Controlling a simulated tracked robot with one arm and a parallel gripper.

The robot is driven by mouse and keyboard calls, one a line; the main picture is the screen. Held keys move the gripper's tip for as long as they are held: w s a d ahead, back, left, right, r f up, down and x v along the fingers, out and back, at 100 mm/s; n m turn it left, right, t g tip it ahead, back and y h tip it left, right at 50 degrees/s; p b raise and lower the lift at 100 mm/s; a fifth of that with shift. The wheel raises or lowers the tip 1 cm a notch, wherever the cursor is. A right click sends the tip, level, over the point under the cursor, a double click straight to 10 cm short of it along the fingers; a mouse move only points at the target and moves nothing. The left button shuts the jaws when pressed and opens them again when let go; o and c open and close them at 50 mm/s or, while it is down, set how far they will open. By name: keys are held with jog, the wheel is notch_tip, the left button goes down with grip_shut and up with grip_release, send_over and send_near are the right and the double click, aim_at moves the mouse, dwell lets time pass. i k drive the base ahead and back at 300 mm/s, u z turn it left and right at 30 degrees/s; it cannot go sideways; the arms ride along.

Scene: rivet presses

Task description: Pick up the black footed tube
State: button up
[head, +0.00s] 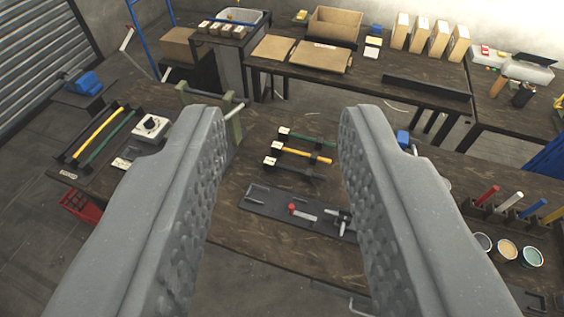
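My gripper (281,115) is open and empty, with its two grey fingers wide apart in the foreground. My gripper is apart from all three.
A dark plate (270,204) with a red-knobbed lever lies in front of the tubes. A rack of long rods (98,135) and a white dial box (151,127) stand left. Colored handles (487,196) and open cans (507,248) stand right. Another table with cardboard boxes (336,25) is behind.

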aim_at(270, 164)
jog(key=i, duration=0.7)
jog(key=u, duration=0.45)
jog(key=k, duration=1.3)
jog(key=i, duration=0.8)
jog(key=z, duration=0.5)
jog(key=i, duration=0.95)
jog(key=u, duration=0.55)
